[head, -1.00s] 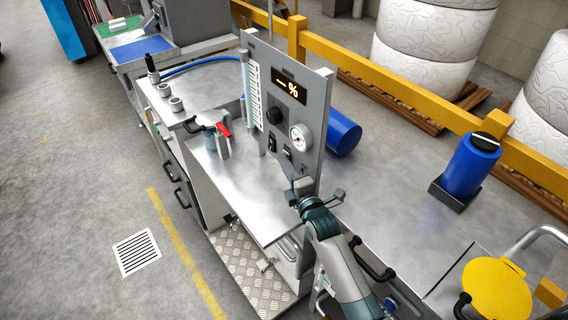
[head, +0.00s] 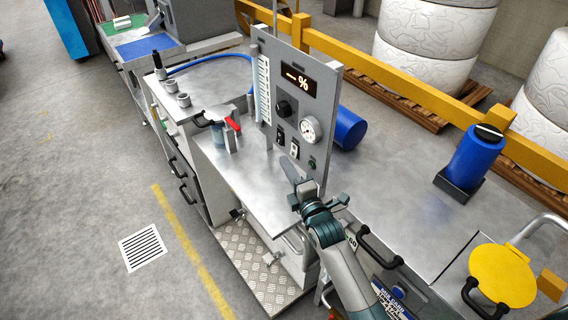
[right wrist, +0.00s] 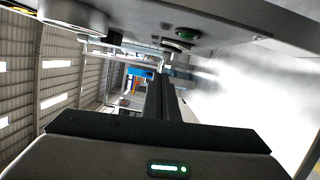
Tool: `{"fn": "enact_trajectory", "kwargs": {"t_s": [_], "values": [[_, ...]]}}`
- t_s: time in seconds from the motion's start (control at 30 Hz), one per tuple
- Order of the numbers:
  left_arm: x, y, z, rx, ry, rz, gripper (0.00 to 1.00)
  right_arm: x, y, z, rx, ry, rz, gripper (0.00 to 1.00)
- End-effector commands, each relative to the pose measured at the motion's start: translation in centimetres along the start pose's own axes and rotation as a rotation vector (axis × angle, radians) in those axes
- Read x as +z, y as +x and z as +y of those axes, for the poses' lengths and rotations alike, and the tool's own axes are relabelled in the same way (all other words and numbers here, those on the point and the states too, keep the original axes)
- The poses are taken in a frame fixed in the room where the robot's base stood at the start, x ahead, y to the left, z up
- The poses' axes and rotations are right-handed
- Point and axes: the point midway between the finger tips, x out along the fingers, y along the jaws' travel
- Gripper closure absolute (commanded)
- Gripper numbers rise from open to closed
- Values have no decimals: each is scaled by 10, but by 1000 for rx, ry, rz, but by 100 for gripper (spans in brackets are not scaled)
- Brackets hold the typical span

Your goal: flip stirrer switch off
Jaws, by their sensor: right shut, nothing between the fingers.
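A grey upright control panel (head: 322,92) carries two small rocker switches, an upper left one (head: 280,134) and a lower right one (head: 294,149). Their labels are too small to read, so I cannot tell which is the stirrer's or how each is set. My right gripper (head: 288,163) is shut and empty, its fingertips just below the lower switch in the head view. I cannot tell whether they touch the panel. In the right wrist view the shut fingers (right wrist: 160,82) point away from the camera, with the panel face along the top. My left gripper is not in view.
The panel also holds a display (head: 296,84), a black knob (head: 284,108), a round gauge (head: 311,129) and a green button (head: 312,163). A jug with a red handle (head: 232,126) stands left of it. A blue cylinder (head: 347,130) lies behind it.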

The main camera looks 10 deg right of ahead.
Motion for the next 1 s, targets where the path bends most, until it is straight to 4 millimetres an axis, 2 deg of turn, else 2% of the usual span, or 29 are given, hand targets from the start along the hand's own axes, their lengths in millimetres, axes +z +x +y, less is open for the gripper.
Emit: {"fn": "enact_trajectory", "kwargs": {"t_s": [0.3,0.5,1.0], "values": [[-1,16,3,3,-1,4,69,0,-47,-1,0,0,1,100],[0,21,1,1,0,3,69,0,-66,2,-1,0,1,100],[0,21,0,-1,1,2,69,0,-71,3,0,1,0,100]]}}
